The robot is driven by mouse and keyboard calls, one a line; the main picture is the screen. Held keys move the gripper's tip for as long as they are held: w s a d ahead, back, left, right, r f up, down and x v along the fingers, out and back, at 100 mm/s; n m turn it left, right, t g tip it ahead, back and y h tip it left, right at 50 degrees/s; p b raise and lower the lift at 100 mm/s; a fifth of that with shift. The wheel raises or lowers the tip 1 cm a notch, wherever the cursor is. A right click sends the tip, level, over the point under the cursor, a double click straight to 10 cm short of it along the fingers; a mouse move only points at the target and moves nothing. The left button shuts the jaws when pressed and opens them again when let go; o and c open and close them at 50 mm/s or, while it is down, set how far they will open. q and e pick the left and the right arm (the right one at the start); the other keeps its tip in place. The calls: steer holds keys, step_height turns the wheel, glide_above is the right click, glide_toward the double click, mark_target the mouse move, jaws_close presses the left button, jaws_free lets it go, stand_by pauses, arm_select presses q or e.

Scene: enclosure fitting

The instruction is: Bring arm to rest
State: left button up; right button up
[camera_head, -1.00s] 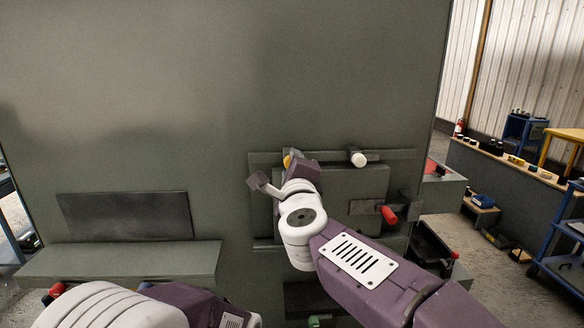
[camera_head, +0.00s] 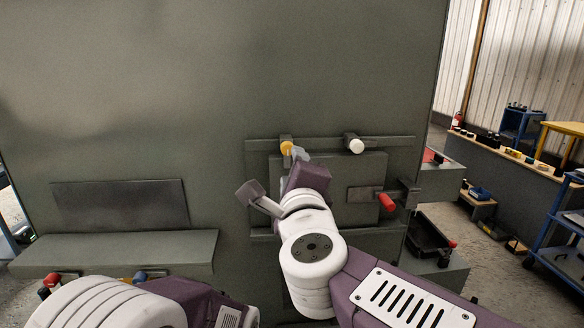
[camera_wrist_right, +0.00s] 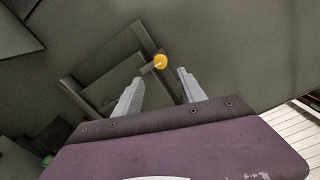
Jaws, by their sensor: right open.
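A white knob (camera_head: 356,146) is farther right on that rail. My left arm shows at the lower left; its gripper is out of view.
A red handle (camera_head: 387,203) is at the panel's right side. A grey ledge (camera_head: 115,252) juts out at left, with red and blue knobs below it. A black tray (camera_head: 428,236) is at lower right. A workbench and a blue cart (camera_head: 560,245) stand farther right.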

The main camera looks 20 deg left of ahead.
steer(key=shift+w+d, duration=0.1)
steer(key=w+d+f+h, duration=0.2)
steer(key=w+d, duration=0.2)
steer(key=d, duration=0.3)
steer(key=w+d+f+m+h, duration=0.1)
steer(key=w+d+f+h, duration=0.2)
steer(key=d, duration=0.3)
steer(key=w+d+f+h, duration=0.2)
steer(key=w+d, duration=0.2)
steer(key=d, duration=0.3)
steer(key=s+d+f+n+g+p, duration=0.1)
steer(key=d+f+n+g, duration=0.35)
steer(key=f, duration=0.85)
steer(key=s+d+f+n+g+y, duration=0.1)
steer(key=s+d+f+n+g, duration=0.2)
steer(key=f, duration=0.4)
steer(key=s+d+f+n+g, duration=0.1)
steer(key=s+d+f+n, duration=0.2)
steer(key=s+f, duration=0.3)
steer(key=s+f+n+g, duration=0.3)
steer(key=s+f+n, duration=0.1)
steer(key=s, duration=0.4)
steer(key=s+f+n+g, duration=0.4)
steer(key=s+f, duration=0.2)
steer(key=s, duration=0.3)
steer(key=shift+d, duration=0.35)
